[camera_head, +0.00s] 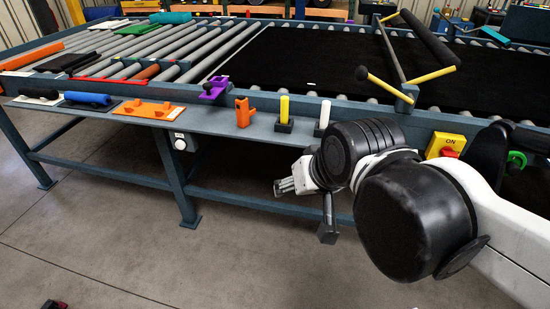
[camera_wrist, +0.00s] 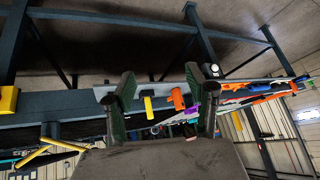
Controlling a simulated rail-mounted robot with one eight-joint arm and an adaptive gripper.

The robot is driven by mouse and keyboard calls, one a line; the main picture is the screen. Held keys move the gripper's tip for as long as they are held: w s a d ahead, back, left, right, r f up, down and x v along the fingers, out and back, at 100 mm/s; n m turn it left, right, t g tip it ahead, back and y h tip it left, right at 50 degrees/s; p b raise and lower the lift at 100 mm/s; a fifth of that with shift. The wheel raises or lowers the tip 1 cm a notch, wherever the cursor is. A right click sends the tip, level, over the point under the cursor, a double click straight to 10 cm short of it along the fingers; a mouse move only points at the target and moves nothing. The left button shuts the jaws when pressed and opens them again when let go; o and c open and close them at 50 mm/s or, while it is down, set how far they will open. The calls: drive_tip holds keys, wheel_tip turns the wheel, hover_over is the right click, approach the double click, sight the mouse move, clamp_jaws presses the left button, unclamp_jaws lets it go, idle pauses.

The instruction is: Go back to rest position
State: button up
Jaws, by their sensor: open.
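My gripper (camera_head: 287,186) hangs in front of the bench in the head view, below the tool shelf and apart from it. Its tip is small there and partly behind my arm's dark joints. In the wrist view my gripper (camera_wrist: 163,92) shows two dark fingers spread wide. Nothing is held between them. The wrist picture is turned over, with the shelf and its tools seen beyond the fingers.
The conveyor bench (camera_head: 100,178) fills the back, with a black belt (camera_head: 300,65). Its shelf holds an orange clamp (camera_head: 243,112), yellow (camera_head: 284,110) and white (camera_head: 324,115) handles, and an orange plate (camera_head: 148,110). A yellow switch box (camera_head: 446,144) is near my arm.

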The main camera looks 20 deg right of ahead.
drive_tip(key=shift+s+d+f+n+h, duration=0.15)
drive_tip(key=shift+s+f+n, duration=0.05)
drive_tip(key=shift+s+n, duration=0.2)
drive_tip(key=shift+s+d+f+n+h, duration=0.15)
drive_tip(key=shift+s+n, duration=0.15)
drive_tip(key=shift+s, duration=0.15)
idle(0.8)
